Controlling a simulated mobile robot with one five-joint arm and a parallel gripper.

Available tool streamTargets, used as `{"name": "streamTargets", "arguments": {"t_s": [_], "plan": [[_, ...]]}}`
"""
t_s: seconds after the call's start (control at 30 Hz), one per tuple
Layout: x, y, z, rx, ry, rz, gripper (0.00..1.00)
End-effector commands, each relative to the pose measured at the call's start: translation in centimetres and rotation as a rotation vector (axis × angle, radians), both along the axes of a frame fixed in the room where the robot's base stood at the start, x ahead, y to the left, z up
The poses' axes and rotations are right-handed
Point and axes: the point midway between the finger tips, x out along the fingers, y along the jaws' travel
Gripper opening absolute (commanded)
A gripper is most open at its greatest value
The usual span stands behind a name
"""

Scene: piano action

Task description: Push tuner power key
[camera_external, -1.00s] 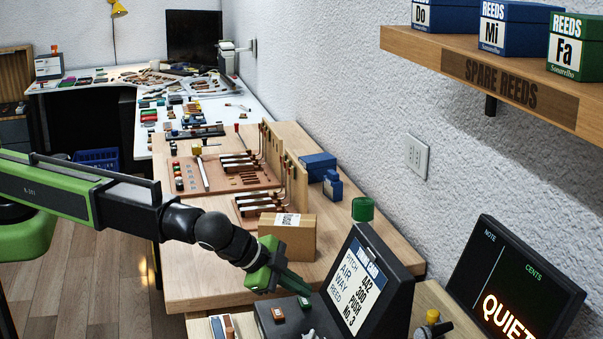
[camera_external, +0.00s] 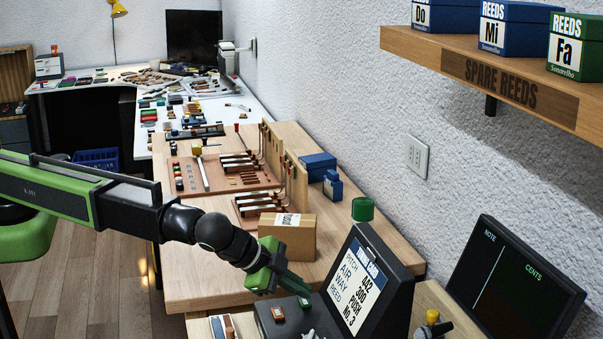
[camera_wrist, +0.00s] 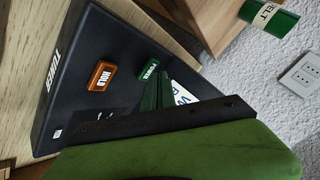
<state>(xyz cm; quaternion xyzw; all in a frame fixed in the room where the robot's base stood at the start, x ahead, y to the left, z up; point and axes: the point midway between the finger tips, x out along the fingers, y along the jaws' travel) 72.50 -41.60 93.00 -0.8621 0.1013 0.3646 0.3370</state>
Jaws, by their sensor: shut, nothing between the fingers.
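The tuner (camera_external: 264,322) is a black sloped unit in front of the upright card reading pitch, airway and reed. Its green power key (camera_external: 303,302) is at the right and an orange hold key (camera_external: 277,312) is to its left. The wrist view shows the green power key (camera_wrist: 148,69), the orange hold key (camera_wrist: 102,75) and the tuner's black top (camera_wrist: 90,45). My gripper (camera_external: 308,290) is shut and empty, its dark green fingertips beside the power key. In the wrist view my fingertips (camera_wrist: 154,84) reach the key's edge; I cannot tell whether they touch.
The upright card (camera_external: 356,282) stands close behind my fingers. A dark display (camera_external: 515,285) labelled note and cents is at right, with a microphone (camera_external: 433,325) by it. A cardboard box (camera_external: 287,240) is behind my gripper. A reed shelf (camera_external: 490,75) overhangs at upper right.

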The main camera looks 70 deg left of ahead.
Motion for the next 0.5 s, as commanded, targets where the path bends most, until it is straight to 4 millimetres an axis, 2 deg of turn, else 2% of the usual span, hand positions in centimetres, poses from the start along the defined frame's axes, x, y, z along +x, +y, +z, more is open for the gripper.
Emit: {"name": "streamTargets", "arguments": {"t_s": [0.3,0.5], "plan": [[0.0,0.0,0.4,0.0,0.0,0.0,0.0],[0.0,0.0,2.6,0.0,0.0,0.0,0.0]]}}
